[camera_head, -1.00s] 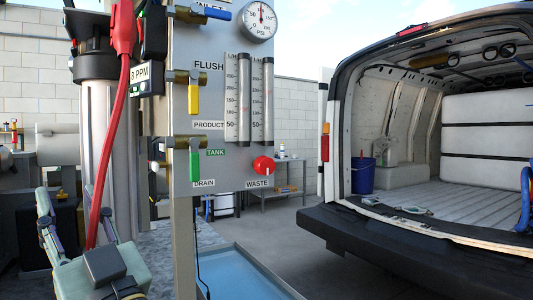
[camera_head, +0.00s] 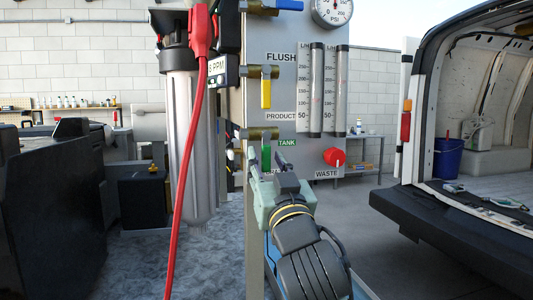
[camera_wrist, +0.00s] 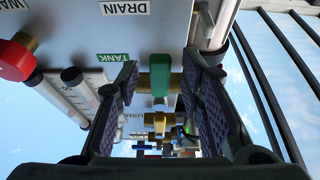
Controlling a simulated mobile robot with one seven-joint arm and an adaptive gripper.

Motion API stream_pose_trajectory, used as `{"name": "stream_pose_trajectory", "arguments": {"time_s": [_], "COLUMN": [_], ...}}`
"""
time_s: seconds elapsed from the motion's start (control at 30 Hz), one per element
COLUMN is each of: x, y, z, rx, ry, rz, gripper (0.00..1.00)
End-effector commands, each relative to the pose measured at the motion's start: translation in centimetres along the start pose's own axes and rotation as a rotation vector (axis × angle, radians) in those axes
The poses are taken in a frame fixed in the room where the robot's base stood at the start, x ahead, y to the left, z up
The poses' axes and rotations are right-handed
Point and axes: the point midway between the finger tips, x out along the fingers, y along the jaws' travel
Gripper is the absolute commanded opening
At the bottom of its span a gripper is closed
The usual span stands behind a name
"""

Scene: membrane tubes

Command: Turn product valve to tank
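The product valve has a green handle (camera_head: 266,156) that hangs down from a brass body on the grey panel (camera_head: 318,100), beside the PRODUCT, TANK and DRAIN labels. The TANK label (camera_head: 287,142) is green and to the right of the handle; the DRAIN label is mostly hidden by my gripper in the head view. My gripper (camera_head: 268,164) is in front of the lower end of the handle. In the wrist view my gripper (camera_wrist: 162,100) is open, and the green handle (camera_wrist: 161,75) shows in the gap between its fingers. I cannot tell whether a finger touches it.
A yellow-handled valve (camera_head: 266,93) and a blue-handled valve (camera_head: 277,6) are above on the panel. A red WASTE knob (camera_head: 334,157) is at lower right. A red cable (camera_head: 188,170) hangs before a silver filter housing (camera_head: 190,140) at left. A van (camera_head: 450,225) stands at right.

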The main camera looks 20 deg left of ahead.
Motion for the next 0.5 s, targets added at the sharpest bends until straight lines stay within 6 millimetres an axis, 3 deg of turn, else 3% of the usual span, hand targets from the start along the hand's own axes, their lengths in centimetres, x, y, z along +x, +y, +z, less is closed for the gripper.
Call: {"name": "stream_pose_trajectory", "arguments": {"time_s": [0.13,0.4,0.5], "x": [1.03,1.18,1.17], "y": [-0.05,-0.06,-0.05], "z": [-0.04,0.02,0.02], "rx": [0.000,-0.001,-0.001], "ry": [0.000,0.001,0.001], "rz": [-0.001,-0.001,-0.001], "gripper": [0.35,0.35,0.30]}}
